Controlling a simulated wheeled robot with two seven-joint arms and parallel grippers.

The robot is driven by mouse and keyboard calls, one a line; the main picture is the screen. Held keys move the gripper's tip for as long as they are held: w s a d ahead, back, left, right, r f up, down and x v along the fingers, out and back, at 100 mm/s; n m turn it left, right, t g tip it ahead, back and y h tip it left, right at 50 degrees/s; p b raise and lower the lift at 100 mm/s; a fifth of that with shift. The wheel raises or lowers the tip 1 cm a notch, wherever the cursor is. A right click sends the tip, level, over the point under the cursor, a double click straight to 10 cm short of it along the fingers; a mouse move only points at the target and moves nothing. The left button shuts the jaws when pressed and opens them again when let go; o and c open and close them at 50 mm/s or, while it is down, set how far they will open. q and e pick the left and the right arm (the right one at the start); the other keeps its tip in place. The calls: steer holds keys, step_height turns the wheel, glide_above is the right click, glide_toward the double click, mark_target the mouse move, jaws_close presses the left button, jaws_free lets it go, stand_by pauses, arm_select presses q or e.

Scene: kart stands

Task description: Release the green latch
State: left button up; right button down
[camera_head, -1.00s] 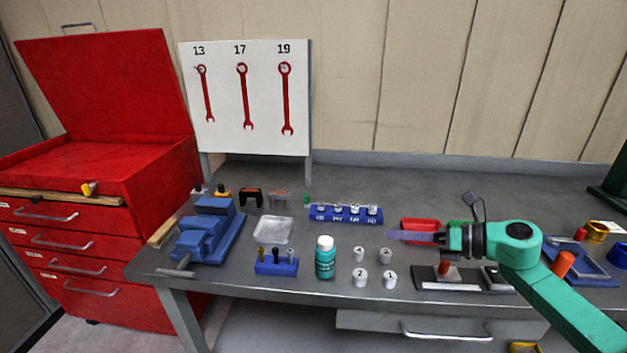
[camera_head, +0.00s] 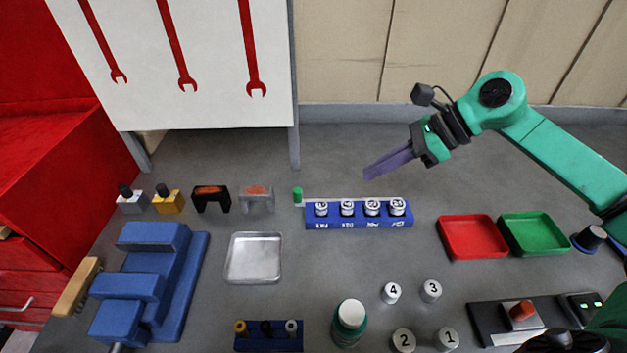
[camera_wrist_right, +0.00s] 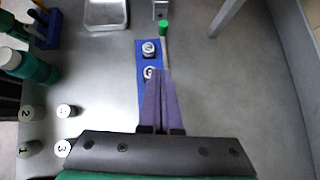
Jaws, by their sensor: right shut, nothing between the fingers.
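The green latch (camera_head: 297,194) is a small upright green peg at the left end of a pale bar. The bar runs along the back of a blue rack (camera_head: 352,222) holding several numbered white-topped pieces. In the right wrist view the green latch (camera_wrist_right: 163,28) is ahead of the fingers, beyond the rack's far end. My right gripper (camera_head: 369,176) is shut and empty, its purple fingers pointing left and down, behind and above the rack, apart from the latch. In the right wrist view its fingertips (camera_wrist_right: 160,73) overlap the rack and hide part of it. My left gripper is not in view.
A grey bracket (camera_head: 257,197) and a black one (camera_head: 211,197) stand left of the latch. A metal tray (camera_head: 254,258) lies in front. Red (camera_head: 473,237) and green (camera_head: 533,234) trays are to the right. The board's post (camera_head: 294,140) rises behind the latch. The bench behind the rack is clear.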

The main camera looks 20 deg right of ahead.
steer(key=shift+s, duration=0.15)
steer(key=shift+w+a+f, duration=0.15)
steer(key=shift+w+a, duration=0.05)
steer(key=p+x, duration=0.4)
steer(key=x, duration=0.4)
steer(key=shift+w+a, duration=0.15)
steer(key=a, duration=0.1)
steer(key=w+a+p, duration=0.1)
steer(key=a+p, duration=0.1)
steer(key=shift+w+a+f, duration=0.35)
steer(key=shift+w+f, duration=0.05)
steer(key=shift+w+a+f, duration=0.1)
steer(key=shift+a, duration=0.15)
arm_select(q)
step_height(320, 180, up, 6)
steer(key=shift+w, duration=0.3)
arm_select(e)
steer(key=shift+f, duration=0.15)
